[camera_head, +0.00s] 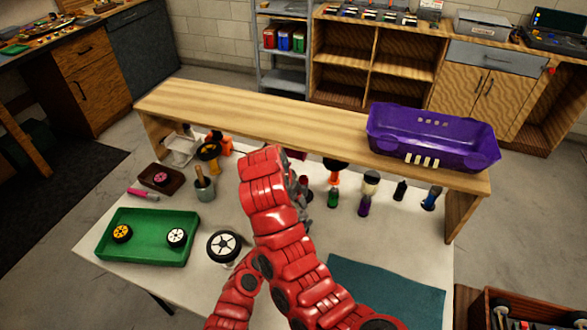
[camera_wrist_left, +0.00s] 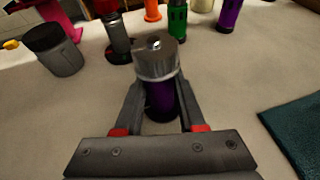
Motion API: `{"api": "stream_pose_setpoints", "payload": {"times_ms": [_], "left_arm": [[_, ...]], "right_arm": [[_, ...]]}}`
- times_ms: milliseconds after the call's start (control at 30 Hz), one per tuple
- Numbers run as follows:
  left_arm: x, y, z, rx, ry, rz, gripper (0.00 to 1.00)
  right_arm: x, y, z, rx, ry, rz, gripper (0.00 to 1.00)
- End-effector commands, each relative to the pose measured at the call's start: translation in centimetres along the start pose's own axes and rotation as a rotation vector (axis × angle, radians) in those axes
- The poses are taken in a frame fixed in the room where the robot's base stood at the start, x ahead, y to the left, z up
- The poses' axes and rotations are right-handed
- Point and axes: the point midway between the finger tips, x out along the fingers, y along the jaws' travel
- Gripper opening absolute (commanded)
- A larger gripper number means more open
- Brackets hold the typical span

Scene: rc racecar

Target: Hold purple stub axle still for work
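The purple stub axle (camera_wrist_left: 160,98) stands upright on the white table in the left wrist view. It has a dark purple body and a wider grey metal top with a small bright tip. My left gripper (camera_wrist_left: 160,105) has one grey finger on each side of its body and appears closed against it. The foot of the axle is partly hidden by the gripper. In the head view my red left arm covers the axle, and only a little of the left gripper (camera_head: 303,192) shows beside the arm. My right gripper is not in view.
A wooden shelf (camera_head: 250,110) spans the table's back, with a purple car body (camera_head: 430,140) on it. Several bottles stand beneath. A green tray (camera_head: 148,250) with wheels, a loose wheel (camera_head: 223,246) and a grey cup (camera_head: 204,188) lie left; a teal mat (camera_head: 385,295) lies right.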

Motion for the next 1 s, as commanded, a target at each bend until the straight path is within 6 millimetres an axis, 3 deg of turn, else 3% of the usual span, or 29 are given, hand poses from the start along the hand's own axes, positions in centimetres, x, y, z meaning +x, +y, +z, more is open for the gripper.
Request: {"api": "stream_pose_setpoints", "payload": {"times_ms": [33, 167, 633, 1000], "left_arm": [[0.0, 0.0, 0.0, 0.000, 0.000, 0.000, 0.49], [0.0, 0.0, 0.0, 0.000, 0.000, 0.000, 0.72], [-0.9, 0.1, 0.0, 0.001, -0.001, 0.001, 0.73], [-7.0, 0.1, 0.0, 0.004, -0.002, 0.002, 0.73]], "right_arm": [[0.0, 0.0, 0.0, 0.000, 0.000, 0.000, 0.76], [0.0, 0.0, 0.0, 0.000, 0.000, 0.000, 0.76], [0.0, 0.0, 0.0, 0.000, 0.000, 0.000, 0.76], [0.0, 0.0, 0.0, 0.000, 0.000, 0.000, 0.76]]}}
